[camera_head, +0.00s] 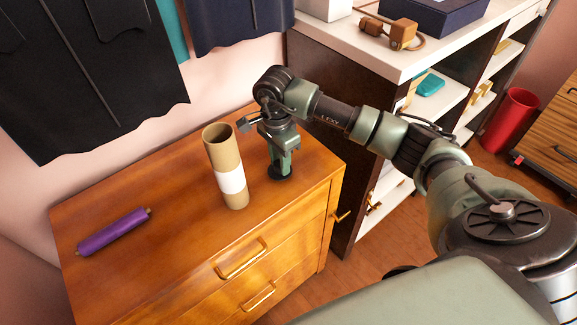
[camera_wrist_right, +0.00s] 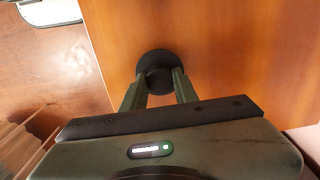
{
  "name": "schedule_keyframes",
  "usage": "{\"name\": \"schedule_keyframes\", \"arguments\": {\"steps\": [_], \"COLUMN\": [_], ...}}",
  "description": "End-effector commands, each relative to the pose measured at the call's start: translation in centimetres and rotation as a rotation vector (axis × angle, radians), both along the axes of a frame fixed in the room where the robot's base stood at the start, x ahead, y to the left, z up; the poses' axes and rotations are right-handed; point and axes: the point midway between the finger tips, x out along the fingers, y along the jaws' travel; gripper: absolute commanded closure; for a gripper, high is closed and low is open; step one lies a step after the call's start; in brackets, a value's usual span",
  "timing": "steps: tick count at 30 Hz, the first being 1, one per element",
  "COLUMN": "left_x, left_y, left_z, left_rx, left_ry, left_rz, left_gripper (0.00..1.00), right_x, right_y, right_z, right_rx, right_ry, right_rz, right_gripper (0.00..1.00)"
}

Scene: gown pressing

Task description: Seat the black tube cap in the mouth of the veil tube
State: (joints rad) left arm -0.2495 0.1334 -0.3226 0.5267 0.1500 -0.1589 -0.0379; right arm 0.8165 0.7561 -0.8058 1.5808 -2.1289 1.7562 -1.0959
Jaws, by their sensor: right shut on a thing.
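The veil tube (camera_head: 223,160) is a brown cardboard tube with a white band. It stands upright on the wooden dresser in the head view, with its open, dark mouth facing up. The black tube cap (camera_head: 281,174) is a dark disc at the dresser's right side, to the right of the tube's base. My right gripper (camera_head: 281,167) points down and is shut on the cap, at or just above the dresser top. In the right wrist view the cap (camera_wrist_right: 156,72) shows between the two fingertips (camera_wrist_right: 158,82). My left gripper is not in view.
A purple roll (camera_head: 113,232) lies on the left of the dresser top (camera_head: 165,200). Dark garments (camera_head: 95,70) hang on the wall behind. A white shelf unit (camera_head: 400,50) with boxes stands to the right. The dresser top between roll and tube is clear.

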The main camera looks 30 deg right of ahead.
Motion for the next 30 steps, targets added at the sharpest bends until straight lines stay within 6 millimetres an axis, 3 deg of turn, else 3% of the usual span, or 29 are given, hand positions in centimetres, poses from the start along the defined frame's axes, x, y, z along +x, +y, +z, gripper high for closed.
{"name": "schedule_keyframes", "arguments": {"steps": [24,30], "left_x": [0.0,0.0], "left_y": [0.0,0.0], "left_z": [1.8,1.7], "left_rx": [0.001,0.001], "left_ry": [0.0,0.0], "left_rz": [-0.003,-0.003], "left_gripper": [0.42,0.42], "right_x": [0.0,0.0], "right_y": [0.0,0.0], "right_z": [3.4,3.5], "right_rx": [0.0,0.0], "right_ry": [0.0,0.001], "right_rz": [0.001,0.0], "right_gripper": [1.0,1.0]}}
